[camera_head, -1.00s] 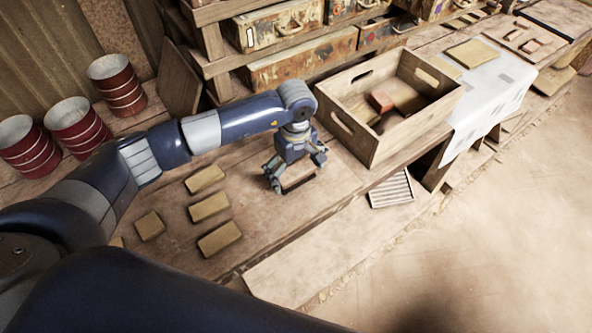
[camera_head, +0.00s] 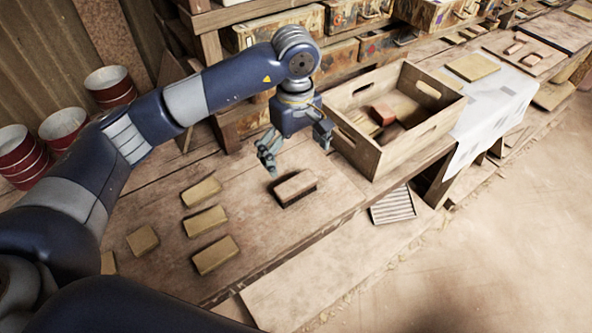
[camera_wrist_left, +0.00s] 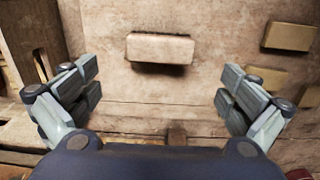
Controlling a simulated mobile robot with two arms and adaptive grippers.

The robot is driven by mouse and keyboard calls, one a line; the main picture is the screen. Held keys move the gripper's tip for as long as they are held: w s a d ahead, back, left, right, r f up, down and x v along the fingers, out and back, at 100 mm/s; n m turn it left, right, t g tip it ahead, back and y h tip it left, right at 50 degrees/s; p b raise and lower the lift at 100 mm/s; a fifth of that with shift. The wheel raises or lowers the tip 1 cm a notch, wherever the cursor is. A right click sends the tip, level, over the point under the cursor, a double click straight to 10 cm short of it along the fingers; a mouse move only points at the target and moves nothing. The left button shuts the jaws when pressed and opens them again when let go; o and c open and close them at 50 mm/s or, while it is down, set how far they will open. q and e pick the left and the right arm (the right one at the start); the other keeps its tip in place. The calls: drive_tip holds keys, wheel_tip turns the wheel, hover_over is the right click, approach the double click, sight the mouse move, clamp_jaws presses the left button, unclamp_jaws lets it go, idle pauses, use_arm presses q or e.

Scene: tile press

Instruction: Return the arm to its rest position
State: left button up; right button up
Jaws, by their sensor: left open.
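My left gripper (camera_head: 298,160) is open and empty, raised above the wooden table in the head view. Its two fingers are spread wide in the left wrist view (camera_wrist_left: 160,92). A brush-like block (camera_head: 295,187) with a tan top and dark underside lies on the table just below and in front of the gripper, apart from it. The same block (camera_wrist_left: 160,48) shows in the left wrist view, beyond the fingertips. My left arm reaches in from the left of the head view. My right gripper is not in view.
A wooden crate (camera_head: 430,132) with reddish blocks inside stands close to the gripper's right. Several tan tiles (camera_head: 206,221) lie on the table at left. Red cans (camera_head: 64,126) stand at the far left. A shelf with painted boxes (camera_head: 290,28) is behind.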

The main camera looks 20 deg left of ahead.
use_arm(q)
drive_tip(key=shift+r, duration=0.55)
drive_tip(key=shift+r, duration=0.1)
